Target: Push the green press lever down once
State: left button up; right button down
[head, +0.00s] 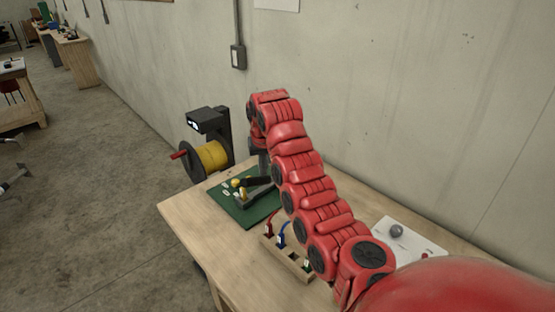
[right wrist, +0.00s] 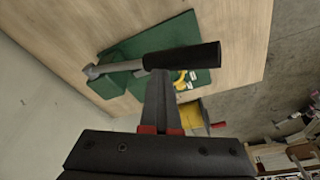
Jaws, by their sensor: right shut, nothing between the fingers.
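The press has a green base (head: 246,212) on the wooden table, with a grey metal lever arm ending in a black grip (head: 258,182). In the right wrist view the black grip (right wrist: 182,55) lies across the picture, its grey lever arm (right wrist: 112,67) running left over the green base (right wrist: 150,40). My right gripper (head: 262,170) hangs from the red arm at the grip. In the right wrist view its shut fingers (right wrist: 160,80) point at the grip and end at its lower edge. Nothing is between them. I cannot tell whether they touch the grip. My left gripper is not in view.
A yellow spool (head: 206,158) on a dark stand is beyond the table's left edge. A wooden rack (head: 289,262) with coloured handles stands nearer. A white sheet (head: 408,238) with a grey ball lies right of my arm. The wall (head: 400,90) runs behind the table.

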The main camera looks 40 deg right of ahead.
notch_tip(320, 180, up, 10)
jog(key=p, duration=0.5)
jog(key=shift+a+f, duration=0.15)
jog(key=shift+f, duration=0.1)
dwell(0.7)
